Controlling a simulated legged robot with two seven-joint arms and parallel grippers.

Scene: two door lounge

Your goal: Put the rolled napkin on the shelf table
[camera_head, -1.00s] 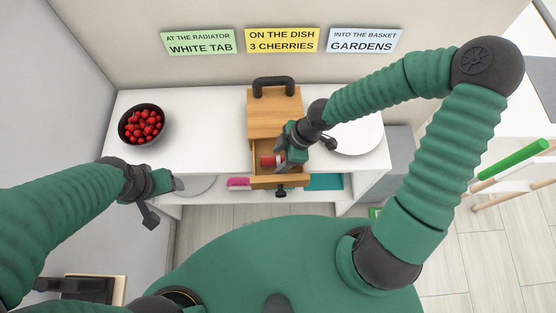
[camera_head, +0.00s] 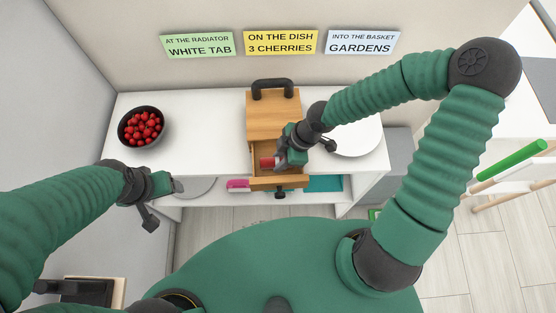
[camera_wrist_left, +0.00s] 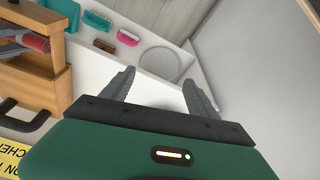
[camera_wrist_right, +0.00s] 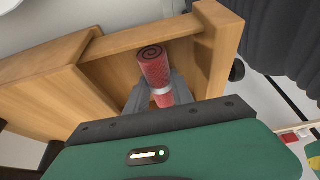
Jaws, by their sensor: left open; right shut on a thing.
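The rolled napkin (camera_head: 267,162) is a red roll with a pale band. It is in the open drawer (camera_head: 262,182) of a wooden box (camera_head: 272,122) on the white shelf table (camera_head: 205,110). My right gripper (camera_head: 280,160) reaches into the drawer and is shut on the napkin. The right wrist view shows the napkin (camera_wrist_right: 152,66) between the fingers, its spiral end showing. The napkin (camera_wrist_left: 35,42) also shows in the left wrist view. My left gripper (camera_head: 165,203) is open and empty at the table's front left; its spread fingers (camera_wrist_left: 158,86) show in the left wrist view.
A dark bowl of cherries (camera_head: 142,126) stands on the table's left. A white plate (camera_head: 355,136) lies right of the box. The lower shelf holds a pink item (camera_head: 238,184) and a teal item (camera_head: 325,183). The tabletop between bowl and box is clear.

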